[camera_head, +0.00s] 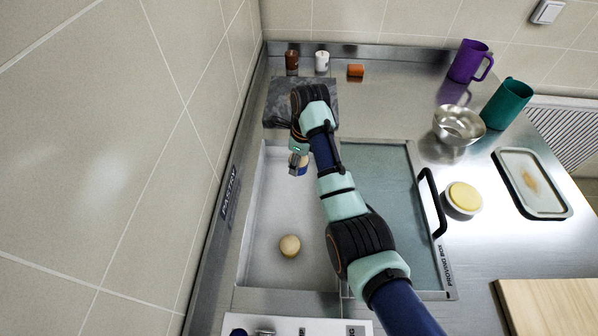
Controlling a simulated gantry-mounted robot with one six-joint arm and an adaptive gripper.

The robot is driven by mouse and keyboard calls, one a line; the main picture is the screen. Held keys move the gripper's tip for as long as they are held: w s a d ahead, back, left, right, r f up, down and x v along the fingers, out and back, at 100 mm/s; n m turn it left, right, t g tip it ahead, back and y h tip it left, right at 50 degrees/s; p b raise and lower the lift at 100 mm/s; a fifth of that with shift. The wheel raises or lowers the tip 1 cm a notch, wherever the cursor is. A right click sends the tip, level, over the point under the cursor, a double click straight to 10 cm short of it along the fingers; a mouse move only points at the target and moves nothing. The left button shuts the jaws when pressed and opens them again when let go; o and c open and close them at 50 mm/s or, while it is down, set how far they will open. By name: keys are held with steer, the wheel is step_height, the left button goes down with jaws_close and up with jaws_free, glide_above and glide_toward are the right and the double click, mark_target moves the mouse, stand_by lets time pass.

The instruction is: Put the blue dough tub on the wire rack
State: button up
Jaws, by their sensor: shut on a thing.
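My gripper (299,162) is over the far left part of the open, pale-floored box set in the counter. It is shut on a small blue thing, which I take to be the blue dough tub (303,170). Only a little of the tub shows; my gripper and wrist hide the rest. I cannot make out a wire rack for certain in this view. A pale slatted panel (570,128) is at the far right, beyond the counter.
A dough ball (290,245) lies in the box's left part; a glassy lid (388,165) with a black handle covers the right. A dark slab (283,100) lies behind. Cups, a steel bowl (459,126), a yellow-topped tub (463,198) and a tray (505,160) stand around.

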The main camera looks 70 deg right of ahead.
step_height(320, 180, up, 9)
steer(key=shift+r+p, duration=0.1)
steer(key=shift+p, duration=0.8)
